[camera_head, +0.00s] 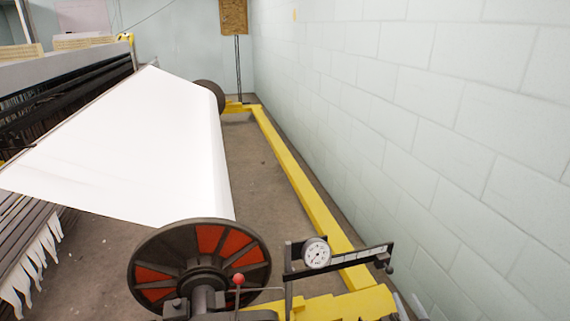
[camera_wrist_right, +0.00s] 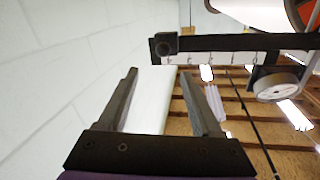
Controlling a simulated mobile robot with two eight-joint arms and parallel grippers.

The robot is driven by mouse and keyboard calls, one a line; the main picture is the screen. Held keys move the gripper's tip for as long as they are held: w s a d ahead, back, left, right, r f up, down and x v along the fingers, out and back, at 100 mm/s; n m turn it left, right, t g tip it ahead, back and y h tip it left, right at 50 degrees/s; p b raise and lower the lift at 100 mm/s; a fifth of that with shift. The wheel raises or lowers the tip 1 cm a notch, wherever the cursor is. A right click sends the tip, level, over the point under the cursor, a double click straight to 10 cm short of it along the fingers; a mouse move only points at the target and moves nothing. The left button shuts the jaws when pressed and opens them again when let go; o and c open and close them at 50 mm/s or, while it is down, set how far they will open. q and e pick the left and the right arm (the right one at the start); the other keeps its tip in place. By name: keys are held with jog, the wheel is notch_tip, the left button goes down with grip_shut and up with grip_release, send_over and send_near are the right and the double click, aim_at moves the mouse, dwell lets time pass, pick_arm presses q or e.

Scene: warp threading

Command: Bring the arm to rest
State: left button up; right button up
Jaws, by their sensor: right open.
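In the wrist view my right gripper (camera_wrist_right: 159,73) shows its two dark fingers spread apart, with nothing between them. A pale block-like shape shows behind the gap. In the head view only small grey tips of my right gripper (camera_head: 411,304) show at the bottom edge, right of the yellow frame. They look close to the frame's near end, and I cannot tell whether they touch it. My left gripper is not in view.
A white warp sheet runs to a beam with a red-and-black flange (camera_head: 208,240). A dark bar with a round dial (camera_head: 316,254) stands near my right gripper; the bar (camera_wrist_right: 230,43) crosses the wrist view. A pale block wall (camera_head: 430,110) is at the right.

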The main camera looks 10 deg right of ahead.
jog(key=s+a+r+m+g+h, duration=0.2)
jog(key=a+r+g+h, duration=0.25)
jog(key=a+r, duration=0.6)
jog(key=s+a+f+n+g+y+p, duration=0.1)
jog(key=s+a+n+g+y, duration=0.25)
jog(key=s+a, duration=0.85)
jog(key=s+a+f+n+g+y, duration=0.1)
jog(key=s+a+n+g+y, duration=0.15)
jog(key=s+a+g, duration=0.85)
pick_arm(q)
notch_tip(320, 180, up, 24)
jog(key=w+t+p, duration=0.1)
jog(key=p, duration=1.8)
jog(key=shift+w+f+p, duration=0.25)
jog(key=shift+p, duration=0.05)
pick_arm(e)
jog(key=s+d+r+t, duration=0.1)
jog(key=r+t, duration=0.2)
jog(key=r, duration=0.8)
jog(key=s+d+r+t, duration=0.1)
jog(key=d+r+t, duration=0.1)
jog(key=r, duration=0.9)
jog(key=shift+d+r+t+y, duration=0.25)
jog(key=shift+t+y, duration=0.1)
jog(key=shift+t, duration=0.45)
